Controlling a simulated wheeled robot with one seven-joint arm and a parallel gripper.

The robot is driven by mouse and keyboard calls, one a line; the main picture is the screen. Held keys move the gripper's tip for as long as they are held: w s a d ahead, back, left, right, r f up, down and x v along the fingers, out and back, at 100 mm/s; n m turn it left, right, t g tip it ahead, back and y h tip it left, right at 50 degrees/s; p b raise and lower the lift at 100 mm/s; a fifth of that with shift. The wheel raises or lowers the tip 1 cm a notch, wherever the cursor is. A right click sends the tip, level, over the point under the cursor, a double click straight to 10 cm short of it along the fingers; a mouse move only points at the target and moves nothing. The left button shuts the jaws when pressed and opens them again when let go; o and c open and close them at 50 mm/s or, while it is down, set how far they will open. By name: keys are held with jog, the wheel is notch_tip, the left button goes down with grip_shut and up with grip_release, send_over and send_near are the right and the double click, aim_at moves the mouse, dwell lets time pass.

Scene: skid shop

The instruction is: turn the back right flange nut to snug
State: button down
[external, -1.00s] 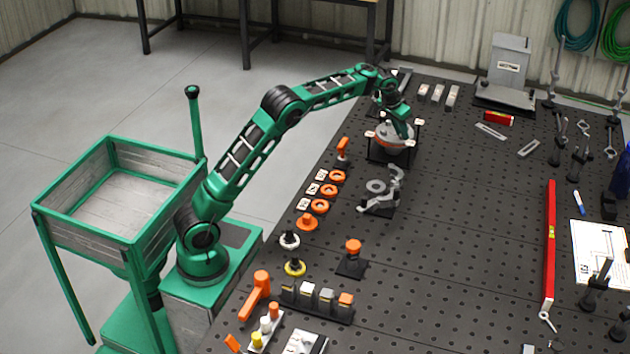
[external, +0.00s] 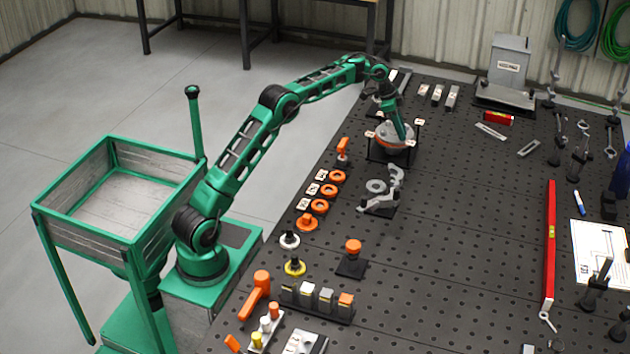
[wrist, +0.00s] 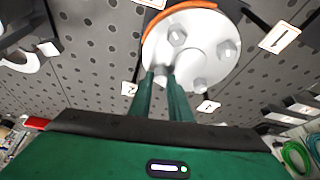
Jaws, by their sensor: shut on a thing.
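A round metal flange (external: 390,138) with an orange ring under it sits on a dark stand near the far left of the bench. In the wrist view the flange (wrist: 205,62) shows several hex nuts on its pale face. My gripper (external: 405,138) reaches down onto the flange. In the wrist view its two green fingers (wrist: 162,77) are shut on one flange nut (wrist: 160,76) at the near edge of the face, partly hidden between the fingertips. I cannot tell how tight any nut is.
Numbered white tags (wrist: 280,37) stand around the flange. A grey bracket (external: 380,200) stands in front of it, and orange rings (external: 320,206) line the left bench edge. A red level (external: 550,240) lies to the right. The middle of the bench is clear.

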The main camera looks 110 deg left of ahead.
jog(key=shift+w+a+r+m, duration=0.1)
jog(key=shift+r+m, duration=0.15)
jog(key=shift+m, duration=0.25)
jog(key=c, duration=1.7)
grip_release()
jog(key=shift+o, duration=0.3)
jog(key=shift+f, duration=0.15)
jog(key=v, duration=1)
jog(key=shift+r, duration=0.3)
jog(key=shift+a, duration=0.1)
